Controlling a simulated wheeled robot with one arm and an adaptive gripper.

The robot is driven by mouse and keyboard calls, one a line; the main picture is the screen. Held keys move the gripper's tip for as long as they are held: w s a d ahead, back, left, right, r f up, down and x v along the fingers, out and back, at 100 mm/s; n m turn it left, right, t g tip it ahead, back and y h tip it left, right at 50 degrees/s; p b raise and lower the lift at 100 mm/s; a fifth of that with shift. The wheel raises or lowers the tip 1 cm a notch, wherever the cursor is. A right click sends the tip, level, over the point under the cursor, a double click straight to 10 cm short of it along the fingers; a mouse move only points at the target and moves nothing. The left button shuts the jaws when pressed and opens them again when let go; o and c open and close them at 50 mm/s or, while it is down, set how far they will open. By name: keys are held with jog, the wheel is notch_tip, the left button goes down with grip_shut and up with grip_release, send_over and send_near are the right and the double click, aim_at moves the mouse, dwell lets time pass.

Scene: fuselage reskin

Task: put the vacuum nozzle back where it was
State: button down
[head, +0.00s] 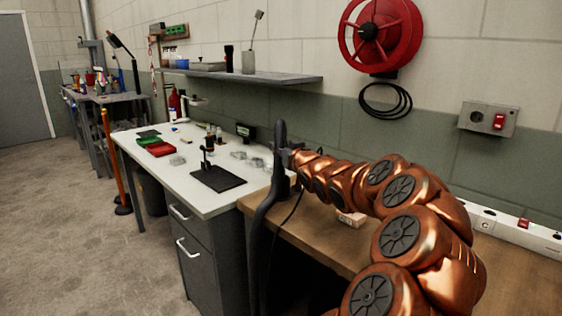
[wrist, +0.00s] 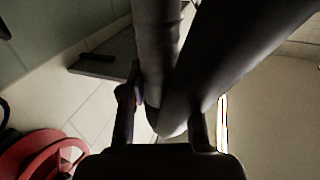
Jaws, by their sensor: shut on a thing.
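The vacuum nozzle (head: 280,143) is a dark grey tube held upright in the middle of the head view. Its dark hose (head: 257,235) hangs down in front of the bench edge. My gripper (head: 287,158) is shut on the nozzle, at the end of my copper arm. In the wrist view the two fingers of my gripper (wrist: 165,130) close around the dark nozzle (wrist: 157,50). A second thick dark tube section (wrist: 235,50) crosses beside it there. The nozzle's original place cannot be made out.
A wooden bench (head: 330,240) lies under my arm, with a small box (head: 351,218) on it. A white-topped bench (head: 215,204) at left carries a black stand (head: 218,179) and small parts. A wall shelf (head: 285,80) and red reel (head: 383,32) are behind. Floor at left is largely clear.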

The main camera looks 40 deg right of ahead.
aim_at(281, 180)
jog(key=shift+f+b, duration=0.3)
jog(key=shift+f, duration=1.35)
jog(key=c, duration=0.8)
grip_release()
jog(key=shift+c, duration=0.2)
jog(key=shift+r, duration=0.25)
jog(key=v, duration=1.2)
jog(key=shift+f, duration=0.1)
